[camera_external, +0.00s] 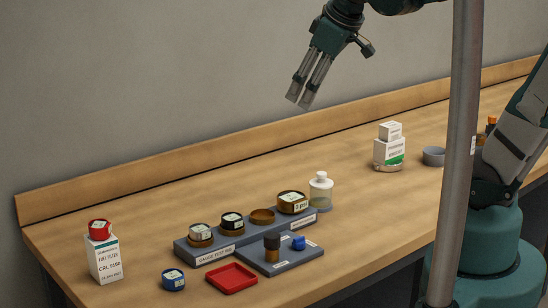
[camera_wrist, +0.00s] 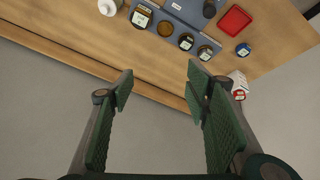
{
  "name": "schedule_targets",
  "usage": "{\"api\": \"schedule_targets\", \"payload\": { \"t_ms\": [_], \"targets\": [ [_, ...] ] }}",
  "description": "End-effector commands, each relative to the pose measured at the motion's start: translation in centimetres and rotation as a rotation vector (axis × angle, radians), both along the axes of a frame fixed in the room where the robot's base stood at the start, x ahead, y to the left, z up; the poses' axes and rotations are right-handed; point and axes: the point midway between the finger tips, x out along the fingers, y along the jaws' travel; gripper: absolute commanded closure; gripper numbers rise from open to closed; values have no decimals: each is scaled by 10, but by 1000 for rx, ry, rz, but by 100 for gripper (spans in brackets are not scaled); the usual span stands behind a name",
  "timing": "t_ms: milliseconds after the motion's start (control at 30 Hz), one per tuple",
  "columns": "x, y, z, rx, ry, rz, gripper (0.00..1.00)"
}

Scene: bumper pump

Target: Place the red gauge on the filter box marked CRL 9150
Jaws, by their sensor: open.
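The red gauge (camera_external: 99,229) sits on top of the white filter box (camera_external: 104,262) marked CRL 9150, at the left end of the bench. In the wrist view the red gauge (camera_wrist: 238,94) and the filter box (camera_wrist: 237,78) are at the right, partly behind a finger of my gripper. My gripper (camera_external: 299,101) is open and empty, high above the back of the bench, well apart from the gauge and box. In the wrist view its two green fingers (camera_wrist: 160,85) are spread with nothing between them.
A grey gauge stand (camera_external: 215,246) holds several gauges and one empty-looking brown cup (camera_external: 262,216). A red tray (camera_external: 232,279), a blue gauge (camera_external: 173,280), a grey plate (camera_external: 280,262) and a clear bottle (camera_external: 320,190) are nearby. White boxes (camera_external: 390,150) stand farther right. A metal post (camera_external: 460,150) crosses the right side.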

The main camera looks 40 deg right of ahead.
Motion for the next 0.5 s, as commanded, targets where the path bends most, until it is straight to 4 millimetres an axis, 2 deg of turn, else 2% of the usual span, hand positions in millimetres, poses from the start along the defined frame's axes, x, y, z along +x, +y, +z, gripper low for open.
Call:
{"api": "schedule_targets", "payload": {
  "t_ms": [200,500],
  "targets": [
    [-32,-28,-12,76,-41,-163,52],
    [-68,-56,-30,170,-92,-352,52]
  ]
}}
